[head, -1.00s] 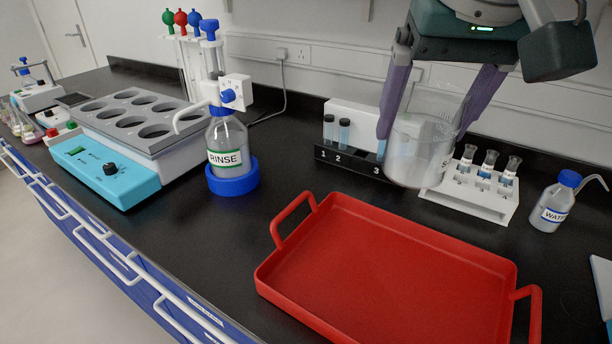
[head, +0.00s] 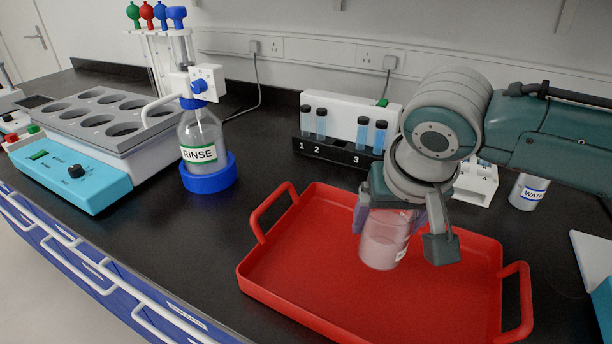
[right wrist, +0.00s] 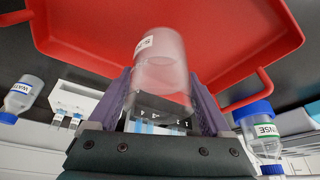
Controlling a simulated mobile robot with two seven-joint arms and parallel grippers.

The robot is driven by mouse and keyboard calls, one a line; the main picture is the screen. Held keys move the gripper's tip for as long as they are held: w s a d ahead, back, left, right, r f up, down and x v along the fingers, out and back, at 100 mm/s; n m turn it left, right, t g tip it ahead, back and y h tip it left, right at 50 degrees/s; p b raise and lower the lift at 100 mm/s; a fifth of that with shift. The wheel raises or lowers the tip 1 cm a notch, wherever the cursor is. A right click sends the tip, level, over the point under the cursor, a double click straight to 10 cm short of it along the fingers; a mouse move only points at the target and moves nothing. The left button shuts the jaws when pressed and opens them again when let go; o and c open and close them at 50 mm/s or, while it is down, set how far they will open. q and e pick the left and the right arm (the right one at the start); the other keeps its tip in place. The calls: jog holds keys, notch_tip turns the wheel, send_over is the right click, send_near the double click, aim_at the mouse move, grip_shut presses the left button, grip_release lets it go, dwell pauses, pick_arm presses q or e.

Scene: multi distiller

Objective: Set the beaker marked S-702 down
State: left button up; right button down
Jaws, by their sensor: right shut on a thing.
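I cannot tell whether the beaker's base touches the tray. My left gripper is not in view.
A rinse bottle (head: 200,140) in a blue ring stands left of the tray. A tube rack (head: 340,147) stands behind it. The tray's left part is clear.

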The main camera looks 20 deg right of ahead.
aim_at(381, 247)
jog(key=shift+f+b, duration=0.55)
jog(key=shift+f, duration=1.85)
jog(key=shift+f, duration=0.15)
grip_release()
